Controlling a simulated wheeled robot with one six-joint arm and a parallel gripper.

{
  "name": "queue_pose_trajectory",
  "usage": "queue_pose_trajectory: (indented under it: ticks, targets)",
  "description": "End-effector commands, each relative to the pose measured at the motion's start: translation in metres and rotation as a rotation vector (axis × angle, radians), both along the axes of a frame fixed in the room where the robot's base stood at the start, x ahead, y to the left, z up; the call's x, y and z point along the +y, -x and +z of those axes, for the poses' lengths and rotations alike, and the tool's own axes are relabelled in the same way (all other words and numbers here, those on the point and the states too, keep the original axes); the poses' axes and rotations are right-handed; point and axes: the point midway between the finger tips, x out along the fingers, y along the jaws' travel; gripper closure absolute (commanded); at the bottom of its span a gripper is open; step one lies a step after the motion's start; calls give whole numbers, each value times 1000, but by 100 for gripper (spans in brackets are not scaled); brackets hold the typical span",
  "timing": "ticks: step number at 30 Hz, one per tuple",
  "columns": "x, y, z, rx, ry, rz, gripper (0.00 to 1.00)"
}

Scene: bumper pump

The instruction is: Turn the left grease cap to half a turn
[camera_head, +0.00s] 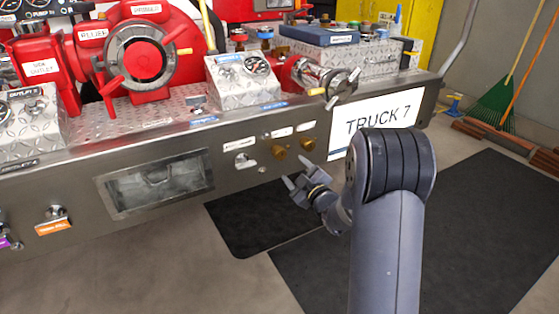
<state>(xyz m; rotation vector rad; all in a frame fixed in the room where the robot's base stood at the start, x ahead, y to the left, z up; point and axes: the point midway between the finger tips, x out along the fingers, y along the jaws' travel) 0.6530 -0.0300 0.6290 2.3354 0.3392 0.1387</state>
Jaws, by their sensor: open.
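Two small brass caps stick out of the front face of the steel bumper, each under a small white label. The left grease cap (278,152) is in plain view, and the right cap (308,144) is beside it. The label print is too small to read. My gripper (297,173) is open and empty, just below and in front of the two caps. Its fingers point up and left toward the bumper, and in this view they do not overlap the left cap. The turn position of the left cap cannot be read.
A silver switch or valve (244,160) sits left of the caps. A recessed window (155,184) is further left. A "TRUCK 7" plate (374,118) is at the right, partly behind my arm. Red pump parts (152,50) and a capped outlet (322,80) stand above the bumper. Black mats (262,222) lie below.

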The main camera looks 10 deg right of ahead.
Motion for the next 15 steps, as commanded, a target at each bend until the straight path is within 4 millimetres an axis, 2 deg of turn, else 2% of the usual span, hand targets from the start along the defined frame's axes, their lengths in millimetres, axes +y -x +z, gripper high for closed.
queue_pose_trajectory:
  ticks: [5,15]
  targets:
    - [6,-17,0,-4,0,4,40]
    - [23,-73,-1,-3,1,3,40]
